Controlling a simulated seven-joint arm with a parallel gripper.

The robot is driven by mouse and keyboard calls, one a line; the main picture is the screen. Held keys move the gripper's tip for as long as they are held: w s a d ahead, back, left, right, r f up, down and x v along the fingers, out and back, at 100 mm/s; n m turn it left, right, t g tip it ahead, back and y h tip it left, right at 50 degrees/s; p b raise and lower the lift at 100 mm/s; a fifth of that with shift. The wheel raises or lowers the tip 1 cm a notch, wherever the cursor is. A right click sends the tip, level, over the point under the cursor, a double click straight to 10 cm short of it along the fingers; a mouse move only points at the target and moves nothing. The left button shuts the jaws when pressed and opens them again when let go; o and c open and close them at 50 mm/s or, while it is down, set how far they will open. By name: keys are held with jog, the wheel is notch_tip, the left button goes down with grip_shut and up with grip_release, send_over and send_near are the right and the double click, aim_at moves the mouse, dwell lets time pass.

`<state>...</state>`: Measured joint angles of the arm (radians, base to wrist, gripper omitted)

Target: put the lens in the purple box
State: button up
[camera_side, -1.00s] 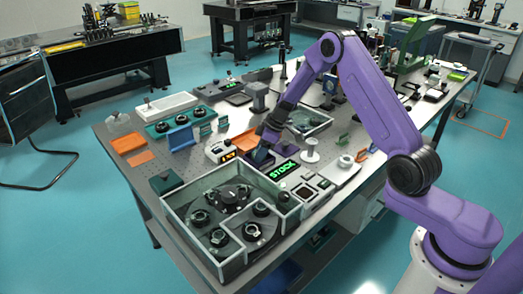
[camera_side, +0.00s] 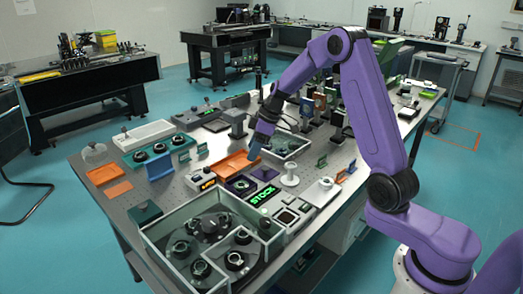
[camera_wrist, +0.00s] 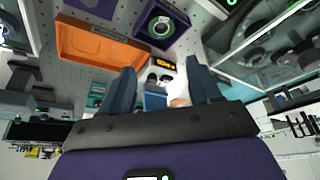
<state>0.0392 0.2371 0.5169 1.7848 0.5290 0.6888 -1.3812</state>
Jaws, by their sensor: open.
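The purple box (camera_side: 240,184) is a small, low, dark purple tray beside the orange tray on the table. In the wrist view the purple box (camera_wrist: 143,30) shows near the top. A dark round mounted lens (camera_wrist: 162,23) with a pale centre and green marks appears inside its rim. In the side view the lens (camera_side: 241,185) is a small dark round shape in the box. My gripper (camera_side: 254,152) is above and behind the box, apart from it. In the wrist view my gripper's two fingers (camera_wrist: 160,76) are spread with nothing held between them.
The orange tray (camera_side: 232,166) lies empty next to the purple box. A small unit with an orange display (camera_side: 207,181) and the green STOCK sign (camera_side: 264,195) flank the box. A clear-walled enclosure (camera_side: 163,236) with several round mounts stands in front.

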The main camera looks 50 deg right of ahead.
jog(key=s+a+r+n+g, duration=0.1)
jog(key=s+a+r+g, duration=0.1)
jog(key=s+a, duration=0.6)
jog(key=s+a+r+n+g, duration=0.1)
jog(key=s+a+r, duration=0.2)
jog(key=s+a, duration=0.45)
jog(key=s+d+n+h, duration=0.1)
jog(key=s+d, duration=0.1)
jog(key=s, duration=1)
jog(key=s+d+n+h, duration=0.1)
jog(key=s+d, duration=0.1)
jog(key=s, duration=1)
jog(key=shift+s+r, duration=0.15)
jog(key=shift+r, duration=0.1)
